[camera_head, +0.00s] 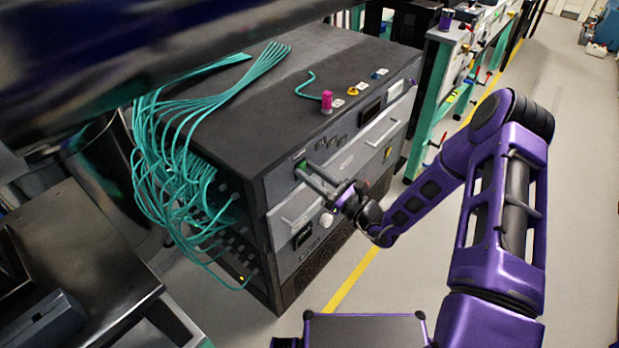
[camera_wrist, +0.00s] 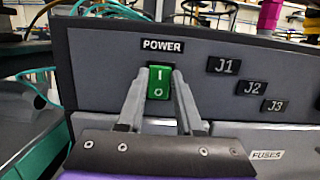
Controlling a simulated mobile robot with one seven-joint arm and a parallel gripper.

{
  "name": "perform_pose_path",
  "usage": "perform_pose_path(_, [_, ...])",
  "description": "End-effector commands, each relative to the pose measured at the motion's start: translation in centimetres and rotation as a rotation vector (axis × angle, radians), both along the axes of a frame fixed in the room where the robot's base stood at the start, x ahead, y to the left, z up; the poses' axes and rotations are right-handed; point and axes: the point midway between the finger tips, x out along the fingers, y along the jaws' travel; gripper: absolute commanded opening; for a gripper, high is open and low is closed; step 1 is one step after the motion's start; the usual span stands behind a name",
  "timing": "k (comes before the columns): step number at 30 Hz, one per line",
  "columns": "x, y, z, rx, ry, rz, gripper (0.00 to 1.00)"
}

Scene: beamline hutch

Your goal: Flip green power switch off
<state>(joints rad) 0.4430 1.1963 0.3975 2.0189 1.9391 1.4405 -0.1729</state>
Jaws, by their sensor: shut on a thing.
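The green power switch (camera_wrist: 159,83) sits on the grey front panel of the black cabinet, under a "POWER" label, with a line mark at its top and a round mark below. In the head view the switch (camera_head: 302,166) is a small green patch at the panel's upper left. My gripper (camera_wrist: 160,88) reaches the panel with one finger on each side of the switch, shut on it. It also shows in the head view (camera_head: 304,172), reaching in from the right. The fingers partly hide the switch's sides.
Drawer handles (camera_head: 295,222) stick out below. A magenta connector (camera_head: 326,100) stands on the cabinet top (camera_head: 270,85). Teal cables (camera_head: 180,150) hang at its left side. Floor at right is clear.

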Motion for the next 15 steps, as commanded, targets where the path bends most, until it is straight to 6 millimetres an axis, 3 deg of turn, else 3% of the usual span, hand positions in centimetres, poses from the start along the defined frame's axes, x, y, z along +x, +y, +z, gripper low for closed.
perform_pose_path(12, [-0.07, -0.03, -0.16, 0.049, -0.038, 0.0, 0.0])
perform_pose_path(13, [-0.07, -0.03, -0.16, 0.049, -0.038, 0.0, 0.37])
perform_pose_path(15, [-0.07, -0.04, -0.16, 0.049, -0.038, 0.0, 0.49])
